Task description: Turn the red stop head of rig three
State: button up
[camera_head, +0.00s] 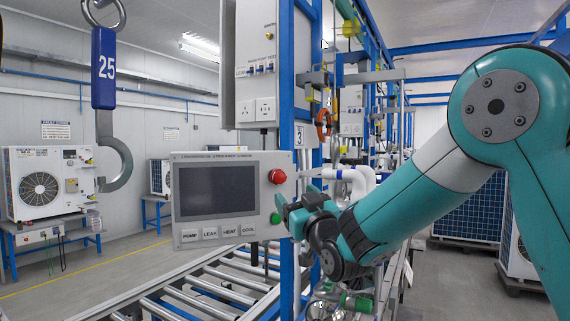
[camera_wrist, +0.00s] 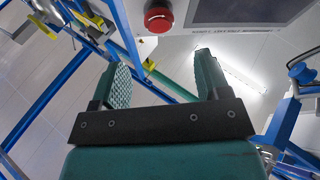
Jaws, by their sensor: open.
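The red stop head (camera_head: 277,176) is a round mushroom button at the upper right of a grey control panel (camera_head: 240,162) with a dark screen. In the wrist view the red stop head (camera_wrist: 158,16) shows at the top, partly cut by the picture edge, beyond the gap between the fingers. My gripper (camera_head: 283,205) is just below and right of the stop head in the head view. In the wrist view my gripper (camera_wrist: 162,68) is open, with nothing between its two green fingers. It appears apart from the stop head. A plate marked 3 (camera_head: 299,135) is on the blue post.
A green button (camera_head: 275,218) sits below the stop head, close to my gripper. A roller conveyor (camera_head: 215,290) runs below the panel. A hook with a blue tag marked 25 (camera_head: 103,68) hangs at left. White pipes (camera_head: 352,180) stand behind my gripper.

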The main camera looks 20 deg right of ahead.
aim_at(280, 178)
jog(key=p+x, duration=0.4)
jog(key=x, duration=0.4)
jog(key=shift+w+r, duration=0.2)
jog(key=shift+w, duration=0.15)
